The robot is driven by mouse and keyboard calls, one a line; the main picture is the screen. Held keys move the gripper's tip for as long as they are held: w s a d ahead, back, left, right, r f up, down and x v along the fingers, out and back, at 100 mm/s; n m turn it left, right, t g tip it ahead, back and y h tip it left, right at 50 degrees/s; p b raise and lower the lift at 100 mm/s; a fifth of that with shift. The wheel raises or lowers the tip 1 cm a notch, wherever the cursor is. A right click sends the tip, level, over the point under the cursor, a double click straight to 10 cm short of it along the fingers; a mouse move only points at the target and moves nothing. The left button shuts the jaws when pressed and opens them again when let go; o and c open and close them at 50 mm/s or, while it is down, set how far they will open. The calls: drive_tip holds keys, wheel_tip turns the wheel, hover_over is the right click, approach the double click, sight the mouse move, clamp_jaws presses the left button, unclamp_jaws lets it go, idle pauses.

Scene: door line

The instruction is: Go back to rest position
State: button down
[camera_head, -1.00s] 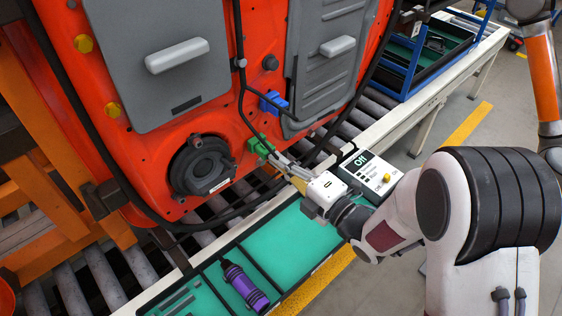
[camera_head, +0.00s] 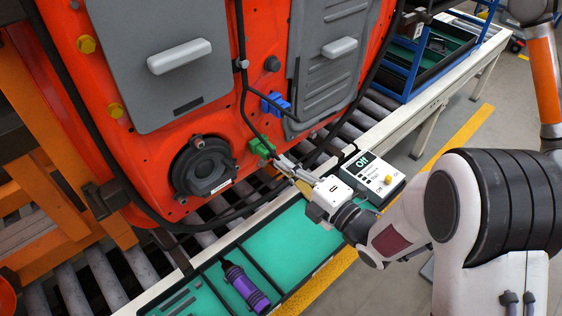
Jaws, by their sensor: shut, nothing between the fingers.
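My gripper (camera_head: 281,162) is in the middle of the view, shut and empty. Its fingertips point up and left toward the orange door panel (camera_head: 140,160), just right of a green connector (camera_head: 262,147) on the panel. A small gap seems to separate the fingertips from the connector, though the exact depth is hard to tell. My arm reaches in from the right.
A blue connector (camera_head: 275,104) and a round black speaker (camera_head: 203,166) sit on the panel. A box reading "Off" (camera_head: 372,176) stands right of the gripper. A purple and black tool (camera_head: 245,287) lies in the green tray (camera_head: 285,243). Rollers run beneath the panel.

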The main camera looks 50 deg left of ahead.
drive_tip(key=shift+d, duration=2.8)
drive_tip(key=shift+d, duration=0.1)
drive_tip(key=d, duration=1.1)
drive_tip(key=shift+d, duration=0.4)
